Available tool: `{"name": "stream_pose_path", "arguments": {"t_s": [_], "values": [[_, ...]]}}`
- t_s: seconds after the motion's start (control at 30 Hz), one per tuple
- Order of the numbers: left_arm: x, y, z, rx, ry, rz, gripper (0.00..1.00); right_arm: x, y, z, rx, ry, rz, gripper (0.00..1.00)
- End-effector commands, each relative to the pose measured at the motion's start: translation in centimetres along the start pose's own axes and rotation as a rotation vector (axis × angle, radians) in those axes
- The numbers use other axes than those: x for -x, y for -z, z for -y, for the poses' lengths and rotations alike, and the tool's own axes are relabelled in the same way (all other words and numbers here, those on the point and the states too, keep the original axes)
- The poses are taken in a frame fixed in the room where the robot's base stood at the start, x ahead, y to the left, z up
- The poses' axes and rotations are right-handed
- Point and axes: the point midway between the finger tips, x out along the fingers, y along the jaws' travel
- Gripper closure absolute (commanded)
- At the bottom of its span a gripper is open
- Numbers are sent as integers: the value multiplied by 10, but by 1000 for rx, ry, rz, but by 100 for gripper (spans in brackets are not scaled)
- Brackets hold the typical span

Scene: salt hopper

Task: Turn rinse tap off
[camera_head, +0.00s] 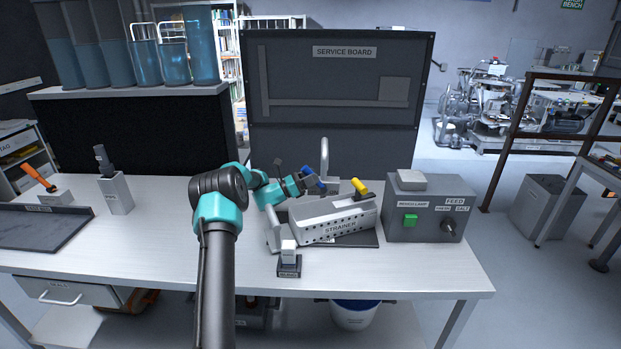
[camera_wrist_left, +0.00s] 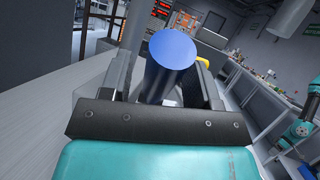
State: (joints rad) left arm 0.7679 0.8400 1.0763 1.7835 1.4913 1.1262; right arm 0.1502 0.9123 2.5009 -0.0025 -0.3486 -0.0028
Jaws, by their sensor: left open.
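The rinse tap is a grey gooseneck spout (camera_head: 325,152) standing behind the strainer box. A blue round-ended handle (camera_head: 308,171) shows beside the spout's base. In the left wrist view the handle's round blue end (camera_wrist_left: 173,49) and dark blue body sit between my two fingers. My left gripper (camera_head: 313,183) is open around the handle, with the fingers on either side of it. I cannot tell whether either finger touches it. The handle's base is hidden behind the gripper. My right gripper is not in view.
The grey strainer (camera_head: 340,219) with a yellow handle (camera_head: 361,188) stands in front of the tap. The feed control box (camera_head: 427,218) with a green button is to its right. A small labelled block (camera_head: 289,262) sits in front. The service board (camera_head: 338,90) rises behind.

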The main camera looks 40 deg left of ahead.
Motion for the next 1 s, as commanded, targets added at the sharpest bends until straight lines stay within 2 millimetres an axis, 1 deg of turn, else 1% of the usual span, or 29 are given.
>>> {"name": "stream_pose_path", "arguments": {"t_s": [0.17,0.27,0.37,0.6,0.7,0.83,1.0], "values": [[9,0,0,0,-2,0,44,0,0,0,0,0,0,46],[21,0,-1,1,-3,-1,44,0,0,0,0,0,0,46],[37,0,-1,1,-3,-1,44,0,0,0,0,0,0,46],[82,0,-1,1,-3,0,44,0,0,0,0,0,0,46],[99,0,0,0,-2,0,44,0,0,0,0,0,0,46],[114,0,0,0,-2,-1,44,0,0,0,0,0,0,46],[120,0,0,0,0,0,44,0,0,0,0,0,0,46]]}}
